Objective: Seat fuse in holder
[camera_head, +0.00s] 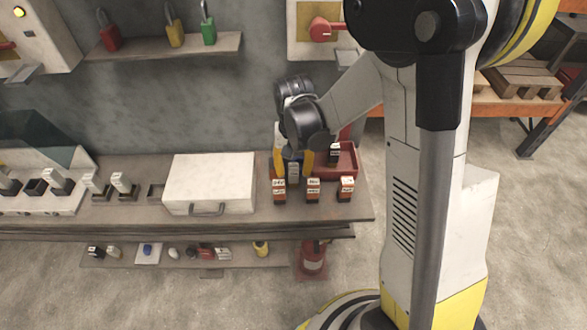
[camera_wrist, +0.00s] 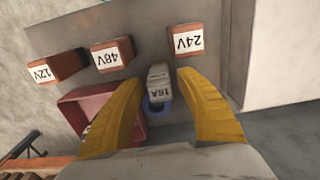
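A grey fuse marked 16A (camera_wrist: 158,90) stands between the yellow fingers of my gripper (camera_wrist: 158,78) in the wrist view, with a blue ring-like part by its lower end. Gaps show between the fuse and both fingertips, so my gripper is open around it. In the head view my gripper (camera_head: 293,160) points down at the right end of the bench, with the fuse (camera_head: 293,174) between its fingers. A light panel (camera_head: 40,205) at the left of the bench carries dark sockets, some with grey pieces in them. I cannot tell which one is the fuse holder.
Orange blocks marked 24V (camera_wrist: 187,40), 48V (camera_wrist: 112,54) and 12V (camera_wrist: 58,67) stand near the fuse. A red tray (camera_head: 347,158) sits beside my gripper. A white case (camera_head: 208,180) lies between my gripper and the panel. Padlocks stand on the shelf (camera_head: 165,48) above.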

